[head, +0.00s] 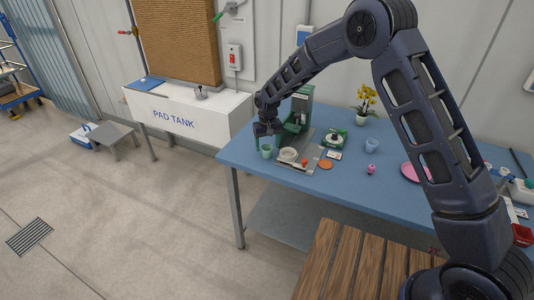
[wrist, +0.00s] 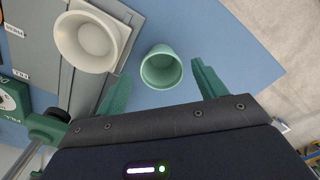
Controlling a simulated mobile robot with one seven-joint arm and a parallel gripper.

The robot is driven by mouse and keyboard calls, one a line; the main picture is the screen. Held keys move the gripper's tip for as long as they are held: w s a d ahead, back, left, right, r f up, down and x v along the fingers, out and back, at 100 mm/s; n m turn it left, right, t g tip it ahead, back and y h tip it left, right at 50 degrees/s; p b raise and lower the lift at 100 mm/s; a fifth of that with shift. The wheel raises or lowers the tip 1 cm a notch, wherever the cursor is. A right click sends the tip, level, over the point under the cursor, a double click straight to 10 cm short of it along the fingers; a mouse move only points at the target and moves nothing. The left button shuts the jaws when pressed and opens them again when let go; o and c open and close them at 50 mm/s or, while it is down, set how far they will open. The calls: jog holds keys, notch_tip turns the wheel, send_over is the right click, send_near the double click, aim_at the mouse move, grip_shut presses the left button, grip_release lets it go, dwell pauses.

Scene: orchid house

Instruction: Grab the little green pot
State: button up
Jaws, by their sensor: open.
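The little green pot (head: 266,151) stands on the blue table near its left corner. In the wrist view the pot (wrist: 161,69) shows its open rim and hollow inside, ahead of my gripper. My gripper (head: 266,131) is just above the pot in the head view. In the wrist view my gripper (wrist: 158,82) is open, its two green fingers apart. The pot lies between the lines of the fingers, with nothing held.
A cream bowl-like pot (wrist: 92,40) sits close to the left finger, on a grey board (head: 297,168). A green machine (head: 301,105) stands behind. An orange disc (head: 325,165) and a yellow-flowered plant (head: 364,100) are further right. The table's edge is near the pot.

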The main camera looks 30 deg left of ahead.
aim_at(267, 149)
notch_tip(267, 149, down, 3)
jog(key=shift+s+f, duration=0.1)
jog(key=shift+f, duration=0.1)
jog(key=c, duration=1)
jog(key=shift+r, duration=0.1)
